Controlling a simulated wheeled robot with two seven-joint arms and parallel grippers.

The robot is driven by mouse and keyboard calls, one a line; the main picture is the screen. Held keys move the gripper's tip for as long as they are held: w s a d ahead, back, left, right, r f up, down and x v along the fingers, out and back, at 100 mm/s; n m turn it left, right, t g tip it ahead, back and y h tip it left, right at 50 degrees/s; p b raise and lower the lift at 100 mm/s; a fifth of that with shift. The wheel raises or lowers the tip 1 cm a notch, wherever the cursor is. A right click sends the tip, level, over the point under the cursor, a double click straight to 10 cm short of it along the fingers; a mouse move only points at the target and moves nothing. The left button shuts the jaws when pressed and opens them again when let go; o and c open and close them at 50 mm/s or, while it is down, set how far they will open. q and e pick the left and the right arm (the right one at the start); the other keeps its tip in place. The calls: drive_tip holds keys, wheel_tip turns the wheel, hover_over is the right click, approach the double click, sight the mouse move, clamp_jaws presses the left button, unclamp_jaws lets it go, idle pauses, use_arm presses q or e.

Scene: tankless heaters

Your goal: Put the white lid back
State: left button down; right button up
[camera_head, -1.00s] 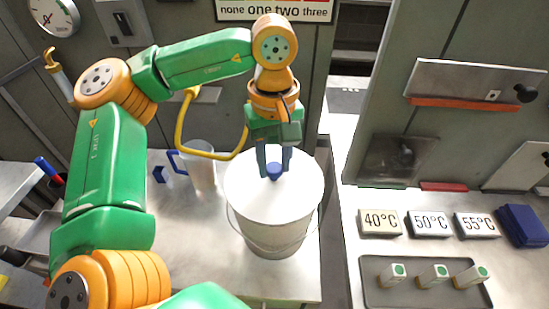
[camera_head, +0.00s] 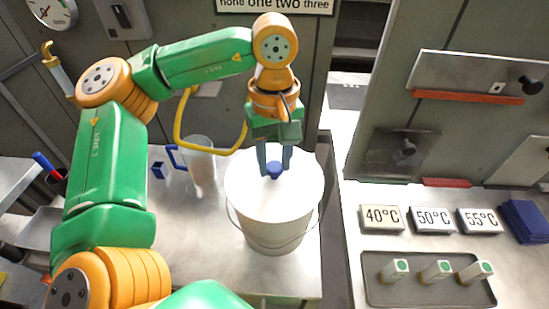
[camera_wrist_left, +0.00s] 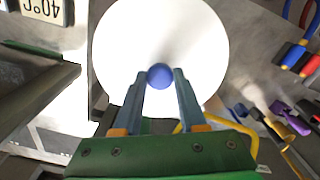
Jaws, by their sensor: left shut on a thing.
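The white lid (camera_head: 290,192) lies on top of the white bucket (camera_head: 275,232) on the metal counter, and appears level with its rim. A blue knob (camera_head: 274,169) stands up from the lid. My left gripper (camera_head: 274,166) comes down from above and is shut on the blue knob. The wrist view shows the two fingers (camera_wrist_left: 160,84) on either side of the knob, with the round white lid (camera_wrist_left: 160,35) beyond them. I cannot tell whether the lid is fully seated. My right gripper is not in view.
A clear jug (camera_head: 201,168) with a blue handle stands left of the bucket, near a yellow hose (camera_head: 183,125). On the right counter are temperature signs (camera_head: 432,220), a tray (camera_head: 375,295) with several small white green-topped blocks, and a blue cloth (camera_head: 524,221). A gap separates the counters.

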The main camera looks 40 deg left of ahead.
use_arm(q)
drive_tip(key=shift+c, duration=1.9)
unclamp_jaws()
